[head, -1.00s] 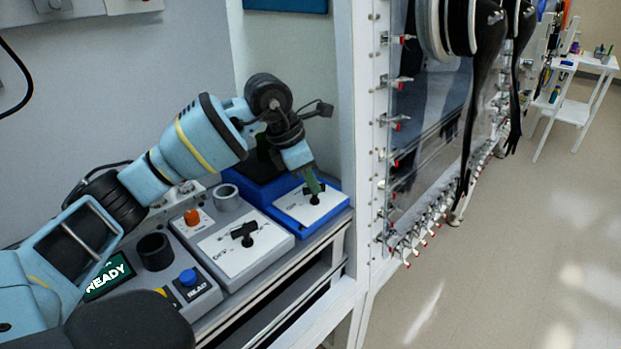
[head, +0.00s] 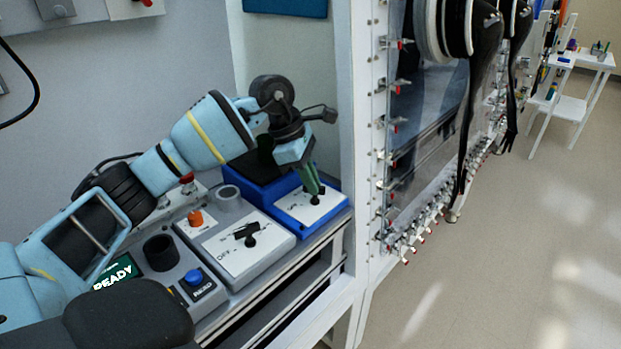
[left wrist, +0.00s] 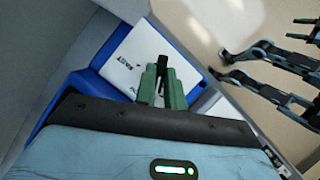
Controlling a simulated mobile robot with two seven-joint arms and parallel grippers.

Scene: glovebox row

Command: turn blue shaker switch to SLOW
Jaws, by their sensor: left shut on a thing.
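The blue shaker (head: 281,210) stands at the far end of the bench, with a white switch plate (head: 293,208) on its front part. Its black switch (head: 315,201) is mostly hidden by my left gripper (head: 315,190) in the head view. In the left wrist view, the green fingers of my left gripper (left wrist: 162,80) are around the black switch handle (left wrist: 162,62), which shows between and beyond them. The gripper is shut on the handle.
A grey box (head: 240,245) with a similar black switch stands nearer on the bench. Closer still is a panel with a blue button (head: 193,278) and a green READY display (head: 116,275). A white frame post (head: 366,150) rises just right of the shaker.

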